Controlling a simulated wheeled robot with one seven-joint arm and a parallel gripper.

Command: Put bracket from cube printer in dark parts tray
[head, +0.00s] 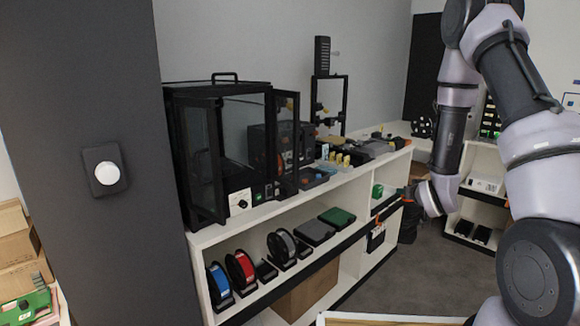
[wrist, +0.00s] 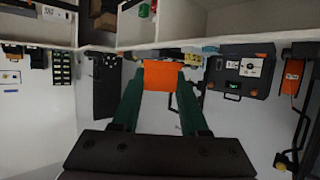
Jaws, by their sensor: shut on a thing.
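My gripper (wrist: 162,88) is shut on an orange bracket (wrist: 161,74) in the wrist view, with the part between its two green fingers. In the head view my gripper (head: 410,195) is to the right of the white shelf, in front of its end, and only a small orange bit shows there. A black cube-shaped printer enclosure (head: 190,110) with open glass doors stands on the counter at the left. A flat dark tray (head: 374,147) lies toward the counter's far right; I cannot tell surely that it is the parts tray.
An open-frame printer (head: 343,100) stands behind. Small yellow and white items crowd the counter. The grey floor (head: 430,260) to the right is clear.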

